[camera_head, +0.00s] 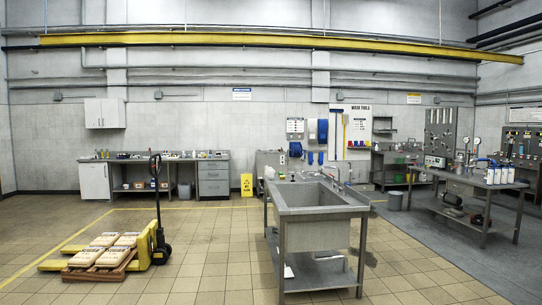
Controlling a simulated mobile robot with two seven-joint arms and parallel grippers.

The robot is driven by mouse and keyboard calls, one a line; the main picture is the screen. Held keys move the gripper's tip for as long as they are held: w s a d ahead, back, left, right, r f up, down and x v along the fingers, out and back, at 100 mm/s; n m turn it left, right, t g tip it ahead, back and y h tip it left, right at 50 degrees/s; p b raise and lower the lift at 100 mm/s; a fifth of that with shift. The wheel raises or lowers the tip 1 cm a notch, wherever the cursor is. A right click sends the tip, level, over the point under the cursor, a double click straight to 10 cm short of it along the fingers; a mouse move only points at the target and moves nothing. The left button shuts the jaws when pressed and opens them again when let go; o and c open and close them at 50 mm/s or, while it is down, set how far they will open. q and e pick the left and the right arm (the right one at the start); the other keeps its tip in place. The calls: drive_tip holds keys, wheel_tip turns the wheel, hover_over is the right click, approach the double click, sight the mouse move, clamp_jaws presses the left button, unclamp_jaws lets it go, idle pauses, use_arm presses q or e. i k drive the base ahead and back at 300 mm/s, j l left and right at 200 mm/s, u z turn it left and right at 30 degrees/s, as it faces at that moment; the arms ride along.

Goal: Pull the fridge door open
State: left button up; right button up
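No thing in the head view is clearly a fridge. A small white unit (95,181) with a closed front stands at the left end of the back bench, far across the room; it may be a small fridge, but I cannot tell at this size. Its handle is too small to make out. Neither of my grippers is in view.
A steel sink table (318,195) stands close in front, right of centre. A yellow pallet jack (158,245) with sacks on a wooden pallet (98,270) is at the left. A loaded workbench (472,180) is at the right. Tiled floor (215,250) between jack and sink is clear.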

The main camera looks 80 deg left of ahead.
sight(94, 178)
drive_tip(key=j+u, duration=0.8)
drive_tip(key=i+j+u, duration=0.2)
drive_tip(key=j+u, duration=0.2)
drive_tip(key=i+j+u, duration=0.25)
drive_tip(key=j+u, duration=0.15)
drive_tip(key=i+j+u, duration=0.25)
drive_tip(key=u, duration=0.15)
drive_tip(key=i+j+u, duration=0.25)
drive_tip(key=u, duration=0.15)
drive_tip(key=i+j+u, duration=0.3)
drive_tip(key=i, duration=0.45)
drive_tip(key=i+u, duration=0.35)
drive_tip(key=i, duration=7.55)
drive_tip(key=l, duration=0.1)
